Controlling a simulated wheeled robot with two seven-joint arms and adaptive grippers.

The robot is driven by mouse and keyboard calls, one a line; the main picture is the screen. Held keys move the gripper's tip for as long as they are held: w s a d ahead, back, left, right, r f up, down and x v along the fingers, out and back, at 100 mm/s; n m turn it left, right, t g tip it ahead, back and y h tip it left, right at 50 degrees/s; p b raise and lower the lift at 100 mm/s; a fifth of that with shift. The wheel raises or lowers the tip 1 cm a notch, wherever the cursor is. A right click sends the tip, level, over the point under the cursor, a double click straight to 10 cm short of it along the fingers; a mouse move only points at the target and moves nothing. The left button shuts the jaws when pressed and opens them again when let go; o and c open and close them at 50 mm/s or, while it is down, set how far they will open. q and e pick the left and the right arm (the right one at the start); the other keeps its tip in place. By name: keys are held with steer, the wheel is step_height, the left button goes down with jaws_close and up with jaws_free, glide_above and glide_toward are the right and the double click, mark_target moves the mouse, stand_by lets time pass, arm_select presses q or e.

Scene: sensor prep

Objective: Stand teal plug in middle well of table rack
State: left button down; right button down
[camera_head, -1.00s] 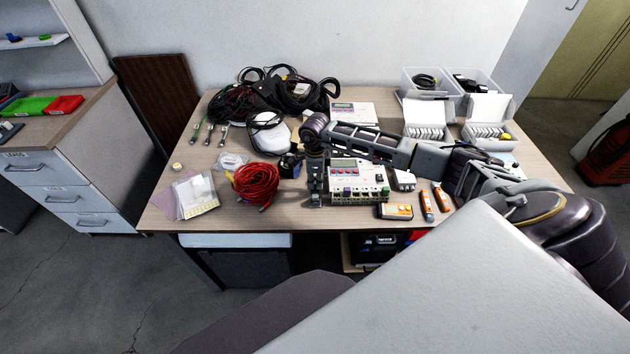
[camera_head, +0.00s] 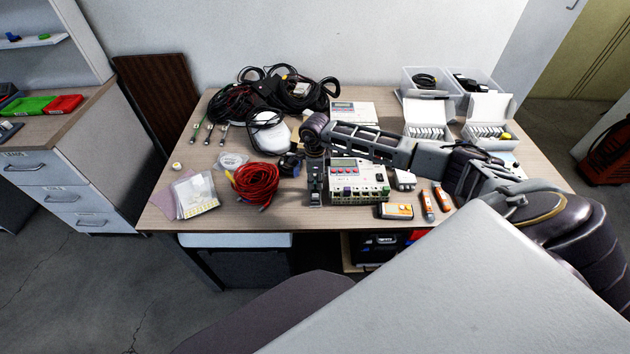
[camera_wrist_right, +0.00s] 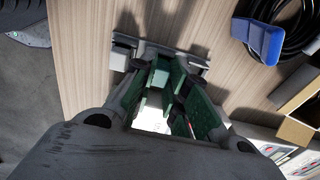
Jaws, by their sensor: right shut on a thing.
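My right gripper (camera_wrist_right: 166,72) points down at the table, with green pads on its fingers. It is shut on the teal plug (camera_wrist_right: 154,97), which shows as a pale teal piece between the pads and is mostly hidden. A grey metal rack (camera_wrist_right: 122,57) lies just beyond the fingertips in the right wrist view. The fingers overlap its middle, so I cannot tell whether the plug is inside a well or above it. In the head view the right gripper (camera_head: 314,172) is over the table's front middle, left of a white instrument. My left gripper is not in view.
The white instrument (camera_head: 358,177) stands close right of the gripper. A red cable coil (camera_head: 256,182) lies to the left. A blue-ended black cable (camera_wrist_right: 262,40) lies near the rack. Bare table (camera_head: 285,218) shows at the front edge.

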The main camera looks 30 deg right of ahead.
steer(key=c, duration=1.2)
jaws_free()
steer(key=shift+o, duration=0.2)
steer(key=shift+r+p, duration=1.9)
steer(key=shift+r, duration=1.6)
steer(key=shift+a, duration=0.1)
